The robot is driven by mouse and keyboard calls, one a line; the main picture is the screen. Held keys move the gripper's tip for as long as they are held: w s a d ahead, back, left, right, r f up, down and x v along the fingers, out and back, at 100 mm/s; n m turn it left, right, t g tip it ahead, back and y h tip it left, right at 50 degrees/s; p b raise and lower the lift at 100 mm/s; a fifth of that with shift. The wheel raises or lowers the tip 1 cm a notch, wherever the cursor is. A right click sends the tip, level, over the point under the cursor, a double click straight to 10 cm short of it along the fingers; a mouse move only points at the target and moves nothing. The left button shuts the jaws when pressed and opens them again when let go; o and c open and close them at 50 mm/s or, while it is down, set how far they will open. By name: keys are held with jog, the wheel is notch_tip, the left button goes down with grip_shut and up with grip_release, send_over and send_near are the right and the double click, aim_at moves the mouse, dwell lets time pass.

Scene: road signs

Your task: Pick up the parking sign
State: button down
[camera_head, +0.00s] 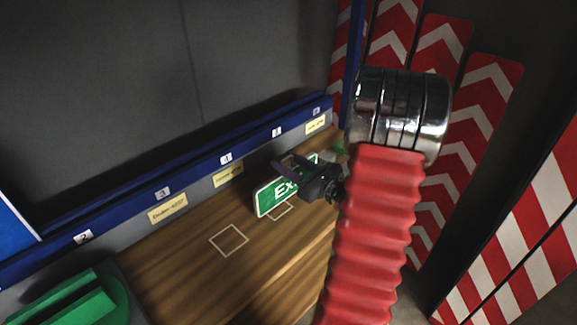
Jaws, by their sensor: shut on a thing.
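No sign that I can make out as a parking sign is in view. My gripper (298,173), dark and small, is shut on a green sign (267,199) with a white border and white letters starting "Ex". The sign stands tilted over the wooden shelf (190,255), near a white outlined square. Whether its lower edge touches the shelf cannot be told. The gripper covers the sign's upper right part.
A blue panel (14,238) with a white edge is cut off at the left. A green slotted holder (75,300) is at lower left. A blue rail (190,172) with numbered labels runs behind the shelf. Red-and-white chevron boards (440,130) stand at right. The shelf's left part is clear.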

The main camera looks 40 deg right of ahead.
jog(key=shift+f, duration=0.65)
jog(key=c, duration=1.1)
grip_release()
jog(key=shift+f, duration=0.1)
jog(key=s, duration=1.2)
jog(key=shift+d, duration=0.15)
